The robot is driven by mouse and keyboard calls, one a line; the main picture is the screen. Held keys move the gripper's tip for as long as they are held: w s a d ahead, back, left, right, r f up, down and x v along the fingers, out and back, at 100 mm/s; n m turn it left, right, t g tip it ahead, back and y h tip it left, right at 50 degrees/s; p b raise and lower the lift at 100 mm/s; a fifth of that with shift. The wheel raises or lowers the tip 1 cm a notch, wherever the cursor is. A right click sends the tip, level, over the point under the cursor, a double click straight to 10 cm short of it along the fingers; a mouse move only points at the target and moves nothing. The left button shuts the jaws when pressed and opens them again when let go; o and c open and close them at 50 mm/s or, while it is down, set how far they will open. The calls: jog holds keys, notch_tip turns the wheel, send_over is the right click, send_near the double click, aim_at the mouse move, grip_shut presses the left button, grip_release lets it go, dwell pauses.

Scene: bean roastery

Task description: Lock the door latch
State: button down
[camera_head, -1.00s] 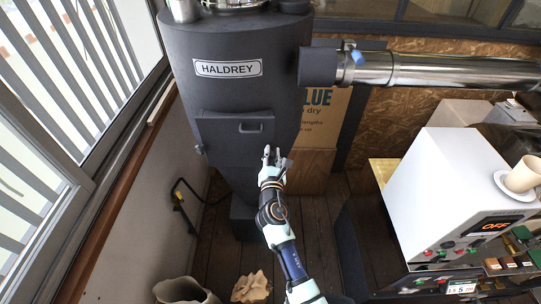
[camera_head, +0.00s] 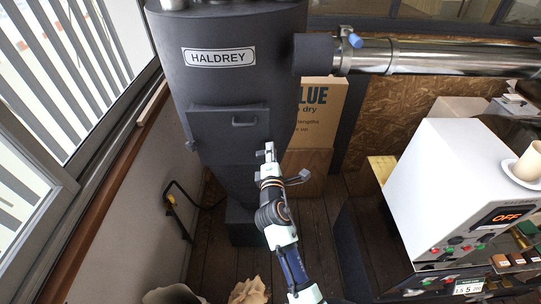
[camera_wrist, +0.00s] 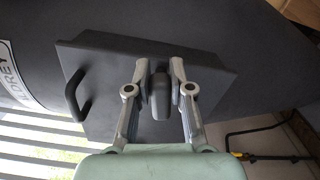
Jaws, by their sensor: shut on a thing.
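The dark grey door panel (camera_head: 215,128) on the HALDREY cyclone body looks closed. In the wrist view the door (camera_wrist: 105,112) fills the middle, with the handle (camera_wrist: 76,95) to the left. My gripper (camera_head: 269,151) is at the door's lower right edge in the head view. In the wrist view my gripper (camera_wrist: 160,72) has its two fingers on either side of a grey rounded latch (camera_wrist: 160,98) and is shut on it. The latch's base is partly hidden, and in the head view my gripper hides the latch.
A shiny pipe (camera_head: 440,57) runs right from the cyclone. A cardboard box (camera_head: 318,110) stands behind my gripper. A white machine (camera_head: 435,185) with a cup (camera_head: 529,162) is at the right. The dark floor (camera_head: 320,240) between is open.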

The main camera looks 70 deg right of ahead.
jog(key=shift+f+m+b, duration=0.3)
jog(key=shift+m+b, duration=0.45)
jog(key=shift+m, duration=0.45)
jog(key=c, duration=1)
grip_release()
jog(key=shift+a, duration=0.1)
jog(key=v, duration=1.1)
jog(key=shift+s+a, duration=0.25)
jog(key=shift+a, duration=0.1)
